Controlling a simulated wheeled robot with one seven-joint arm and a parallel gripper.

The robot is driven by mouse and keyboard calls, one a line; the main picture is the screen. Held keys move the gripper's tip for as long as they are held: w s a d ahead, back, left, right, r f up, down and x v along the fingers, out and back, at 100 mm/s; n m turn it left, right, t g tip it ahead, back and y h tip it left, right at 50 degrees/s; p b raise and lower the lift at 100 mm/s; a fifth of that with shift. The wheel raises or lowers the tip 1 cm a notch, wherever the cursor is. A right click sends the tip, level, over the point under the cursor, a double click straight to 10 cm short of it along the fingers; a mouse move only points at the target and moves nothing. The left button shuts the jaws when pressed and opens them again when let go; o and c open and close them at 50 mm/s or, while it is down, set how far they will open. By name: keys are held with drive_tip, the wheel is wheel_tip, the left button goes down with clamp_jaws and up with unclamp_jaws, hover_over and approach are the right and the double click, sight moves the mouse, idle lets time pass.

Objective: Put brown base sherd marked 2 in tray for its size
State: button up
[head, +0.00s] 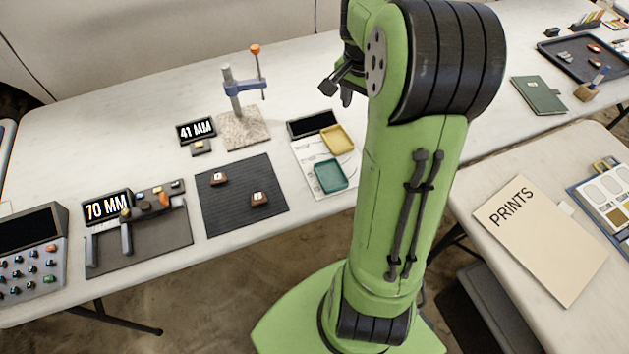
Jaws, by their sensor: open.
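Two brown sherds with small white labels lie on the dark ribbed mat (240,220). One sherd (218,179) is at the mat's upper left, the other sherd (259,199) at its right centre. Their marks are too small to read surely, so I cannot tell which is marked 2. A yellow tray (337,140) and a teal tray (330,176) sit on a white board (308,160) right of the mat. My gripper (338,92) is open and seemingly empty, behind and above the yellow tray, far from the sherds. My arm hides part of the table.
A caliper-like tool (125,236) with a "70 MM" display (107,207) lies left of the mat. A stand (243,129) with an orange-knobbed post is behind it, beside a "41 MM" display (196,130). A control box (30,260) is at far left.

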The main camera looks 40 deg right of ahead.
drive_tip(key=s+a+r+n+t, duration=0.1)
drive_tip(key=s+a+r+n, duration=0.15)
drive_tip(key=a, duration=0.35)
drive_tip(key=s+a+r+n+t, duration=0.1)
drive_tip(key=a+r+n, duration=0.2)
drive_tip(key=a, duration=0.3)
drive_tip(key=s+a+n+t+y, duration=0.1)
drive_tip(key=s+a+n+t, duration=0.1)
drive_tip(key=s+a+n, duration=0.6)
drive_tip(key=s+a, duration=0.3)
drive_tip(key=shift+s+f+n+t+y, duration=0.15)
drive_tip(key=shift+f+n+t+y, duration=0.15)
drive_tip(key=shift+n+t, duration=0.1)
drive_tip(key=shift+a+r, duration=0.1)
drive_tip(key=shift+r, duration=0.05)
wheel_tip(320, 180, up, 9)
drive_tip(key=p, duration=0.9)
